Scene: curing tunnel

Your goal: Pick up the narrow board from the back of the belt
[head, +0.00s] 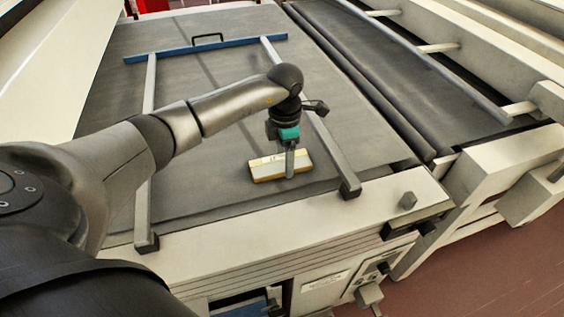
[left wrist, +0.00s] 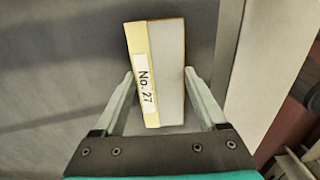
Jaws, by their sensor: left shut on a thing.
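The narrow board (head: 266,171) is a small block with a pale top and a yellow edge, over the near end of the dark belt (head: 215,175). In the left wrist view the board (left wrist: 171,60) shows a yellow strip and a white label reading "No. 27". My left gripper (head: 290,173) points down onto it, shut on the board, with one finger on each long side in the left wrist view (left wrist: 159,74). I cannot tell whether the board touches the belt. My right gripper is not in view.
Grey rails (head: 147,150) run along both sides of the belt, and a blue crossbar (head: 180,50) with a black handle spans it farther back. A cream end frame (head: 290,222) borders the near edge. Another dark belt (head: 400,60) lies to the right.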

